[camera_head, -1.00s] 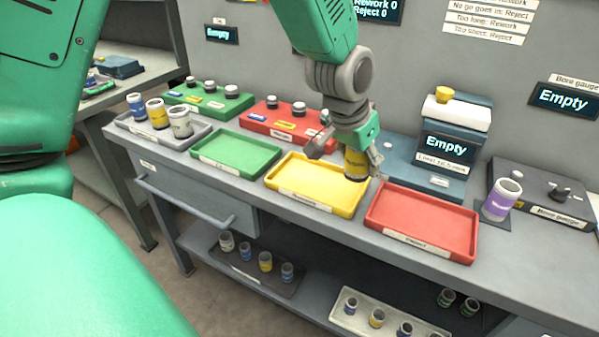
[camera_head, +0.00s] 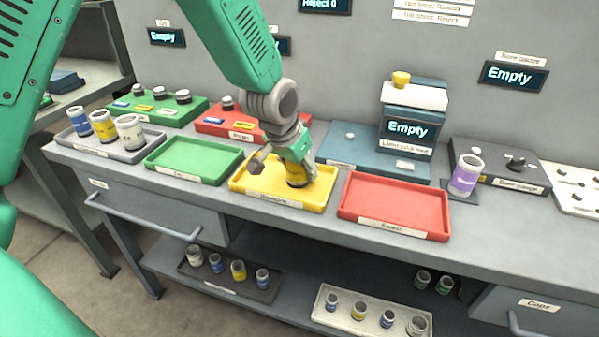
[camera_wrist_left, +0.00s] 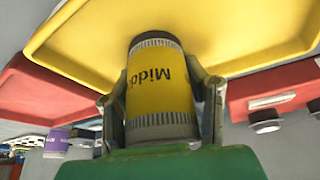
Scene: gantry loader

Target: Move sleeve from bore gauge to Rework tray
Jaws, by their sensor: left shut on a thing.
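My left gripper (camera_head: 288,170) is shut on a yellow-banded sleeve (camera_head: 296,174) at the yellow tray (camera_head: 316,197), whose label looks like Rework. In the left wrist view the sleeve (camera_wrist_left: 160,92) reads "Midd…" and sits between both fingers, against the yellow tray floor (camera_wrist_left: 235,25). I cannot tell whether it rests on the floor or hangs just above it. The bore gauge (camera_head: 500,172) stands at the right, its display (camera_head: 513,75) reading "Empty". A purple-banded sleeve (camera_head: 466,176) stands upright on a dark pad beside the gauge. My right gripper is not in view.
A green tray (camera_head: 195,160) lies left of the yellow one and a red tray (camera_head: 395,207) right of it. A grey tray (camera_head: 150,142) holds three sleeves. A length gauge (camera_head: 410,125) stands behind the red tray. The lower shelf holds more sleeves.

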